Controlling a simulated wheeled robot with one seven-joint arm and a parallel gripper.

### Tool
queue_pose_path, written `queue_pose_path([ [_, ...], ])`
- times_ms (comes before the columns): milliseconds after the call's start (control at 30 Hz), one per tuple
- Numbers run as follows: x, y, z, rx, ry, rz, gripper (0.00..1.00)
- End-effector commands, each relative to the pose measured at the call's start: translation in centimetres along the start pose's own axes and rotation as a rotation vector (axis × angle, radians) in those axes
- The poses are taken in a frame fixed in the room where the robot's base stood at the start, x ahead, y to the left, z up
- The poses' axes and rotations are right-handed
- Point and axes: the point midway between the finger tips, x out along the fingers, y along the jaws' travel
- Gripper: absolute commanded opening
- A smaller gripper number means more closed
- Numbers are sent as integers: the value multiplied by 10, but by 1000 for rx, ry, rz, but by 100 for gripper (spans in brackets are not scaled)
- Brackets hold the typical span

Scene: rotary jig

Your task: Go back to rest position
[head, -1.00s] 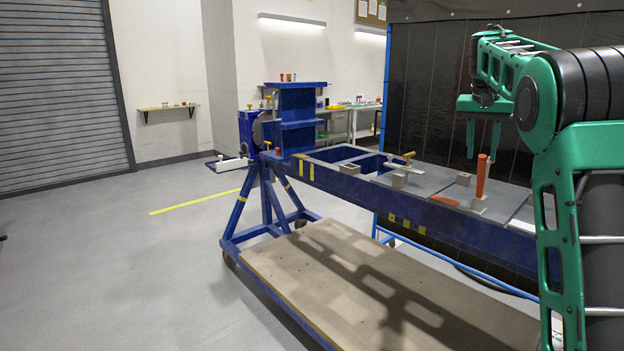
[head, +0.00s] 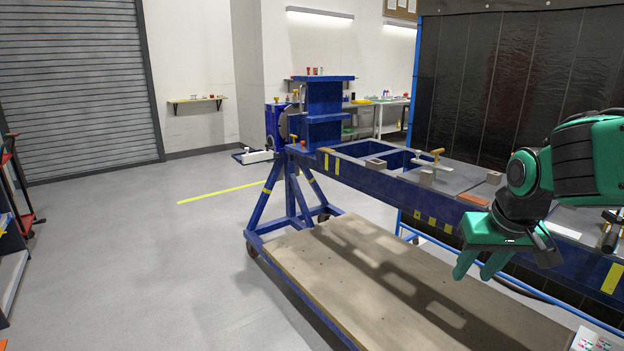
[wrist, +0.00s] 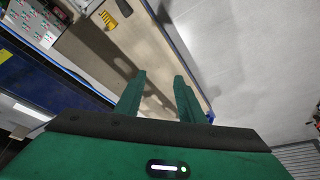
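My green gripper (head: 480,270) hangs in front of the near side of the blue rotary jig (head: 450,212), at the right of the head view. Its fingers point down and to the left, over the jig's wooden lower deck (head: 390,280). In the wrist view my gripper (wrist: 158,75) has its two fingers clearly apart, with nothing between them. The wooden deck (wrist: 105,55) shows below and beyond the fingers. Part of the jig's top is hidden behind my arm.
A dark curtain (head: 490,95) stands behind. A red cart (head: 22,190) is at the left edge. The grey floor (head: 150,270) left of the jig is clear.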

Motion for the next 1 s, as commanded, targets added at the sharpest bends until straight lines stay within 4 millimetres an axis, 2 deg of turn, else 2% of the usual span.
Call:
queue_pose_path([
  [100,7,-10,32,-39,6,-13,36],
  [267,15,-19,69,-80,11,-25,36],
  [300,13,-5,73,-42,-13,-9,36],
  [467,7,36,103,80,-101,37,36],
  [700,-11,87,167,304,-261,81,36],
  [833,-21,102,201,416,-340,88,36],
  [900,-25,105,211,450,-365,87,36],
  [1000,-26,106,214,462,-374,87,36],
])
